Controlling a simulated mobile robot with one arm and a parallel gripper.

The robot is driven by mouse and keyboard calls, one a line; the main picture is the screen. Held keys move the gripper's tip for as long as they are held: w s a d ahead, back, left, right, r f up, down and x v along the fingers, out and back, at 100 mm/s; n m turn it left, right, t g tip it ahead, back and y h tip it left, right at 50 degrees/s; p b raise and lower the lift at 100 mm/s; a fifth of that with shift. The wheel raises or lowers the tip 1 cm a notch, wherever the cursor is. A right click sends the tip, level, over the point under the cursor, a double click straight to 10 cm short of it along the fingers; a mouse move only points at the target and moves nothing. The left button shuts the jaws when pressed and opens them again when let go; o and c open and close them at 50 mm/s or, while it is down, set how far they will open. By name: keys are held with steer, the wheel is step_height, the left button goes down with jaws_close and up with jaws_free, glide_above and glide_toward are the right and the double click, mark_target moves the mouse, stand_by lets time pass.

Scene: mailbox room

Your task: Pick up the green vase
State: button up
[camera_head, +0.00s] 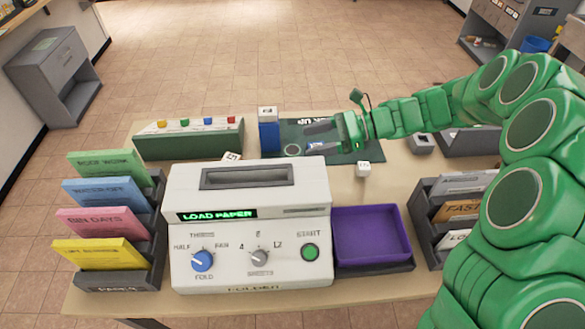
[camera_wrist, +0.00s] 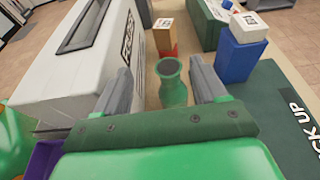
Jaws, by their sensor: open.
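The green vase (camera_wrist: 173,92) stands upright in the wrist view, with its round dark mouth showing. It appears between my two open fingers, with a gap on each side, and the lower part is hidden by my gripper. In the head view what looks like its round rim (camera_head: 292,150) shows just left of my fingertips, behind the white machine. My gripper (camera_head: 308,138) points left there, open and empty. It also shows in the wrist view (camera_wrist: 160,70). I cannot tell whether the vase is within finger depth.
The white folding machine (camera_wrist: 85,60) stands close on the left in the wrist view. A dark green mat (camera_head: 350,152) lies under my gripper. A purple tray (camera_head: 372,236) is at front.

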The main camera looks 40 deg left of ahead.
steer(key=shift+s+a+f, duration=0.8)
steer(key=shift+a+f, duration=0.2)
steer(key=shift+s+a+f, duration=0.75)
steer(key=shift+a+f, duration=0.2)
steer(key=shift+f, duration=0.05)
steer(key=shift+s+a+f, duration=0.8)
steer(key=shift+a+f, duration=0.2)
jaws_close()
